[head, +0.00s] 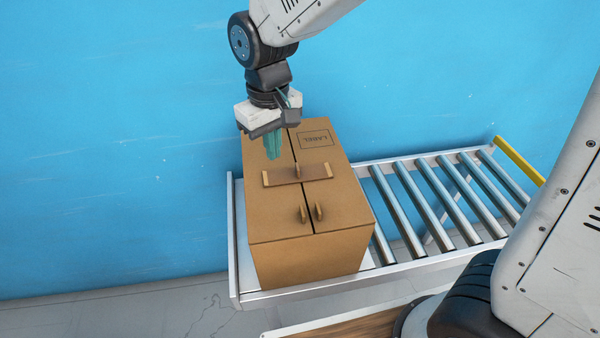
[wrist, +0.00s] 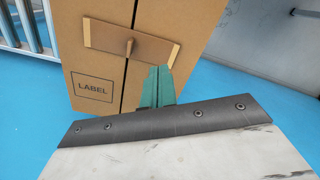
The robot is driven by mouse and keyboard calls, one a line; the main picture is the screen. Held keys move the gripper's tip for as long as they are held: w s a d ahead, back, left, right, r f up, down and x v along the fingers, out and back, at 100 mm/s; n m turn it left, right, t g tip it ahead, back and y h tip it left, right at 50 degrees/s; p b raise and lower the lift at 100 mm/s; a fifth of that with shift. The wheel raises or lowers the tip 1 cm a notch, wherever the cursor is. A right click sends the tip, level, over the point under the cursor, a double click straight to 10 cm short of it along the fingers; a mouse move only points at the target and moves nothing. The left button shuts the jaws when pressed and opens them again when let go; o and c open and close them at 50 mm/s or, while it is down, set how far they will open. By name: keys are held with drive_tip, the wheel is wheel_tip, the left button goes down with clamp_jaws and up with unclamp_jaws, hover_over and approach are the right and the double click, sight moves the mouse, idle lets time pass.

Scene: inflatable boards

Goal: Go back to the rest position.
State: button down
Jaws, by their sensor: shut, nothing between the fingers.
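My gripper (head: 274,150) has green fingers and points down over the far part of a brown cardboard box (head: 310,250). It is shut with nothing between the fingers; the fingers also show closed together in the wrist view (wrist: 157,84). I cannot tell whether the fingertips touch the box top. The box top has a dark centre seam, a printed label (head: 314,139) and a brown strip with a small peg (head: 297,174) lying across the seam. The strip also shows in the wrist view (wrist: 108,46), just beyond the fingers.
The box stands at the left end of a roller conveyor (head: 420,200) with a metal frame. Two small tabs (head: 311,213) stand up near the box's front edge. A blue wall (head: 110,130) rises behind. A yellow bar (head: 518,160) closes the conveyor's right end. The rollers are clear.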

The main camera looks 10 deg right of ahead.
drive_tip(key=shift+r, duration=0.15)
idle(0.3)
drive_tip(key=shift+g+h, duration=0.3)
drive_tip(key=shift+g, duration=0.2)
drive_tip(key=s+d, duration=0.1)
drive_tip(key=s, duration=0.1)
drive_tip(key=s+d, duration=0.1)
drive_tip(key=d, duration=0.1)
drive_tip(key=shift+s, duration=0.4)
drive_tip(key=s+d+r+m+t, duration=0.1)
drive_tip(key=s+d+r, duration=0.3)
drive_tip(key=s+d, duration=0.4)
drive_tip(key=s+d+r+m+t, duration=0.1)
drive_tip(key=s+d+r+m, duration=0.3)
drive_tip(key=s+d, duration=0.3)
drive_tip(key=d, duration=0.3)
drive_tip(key=shift+s+r+m, duration=0.2)
drive_tip(key=shift+s+m, duration=0.1)
drive_tip(key=shift+s, duration=0.1)
drive_tip(key=shift+a, duration=0.1)
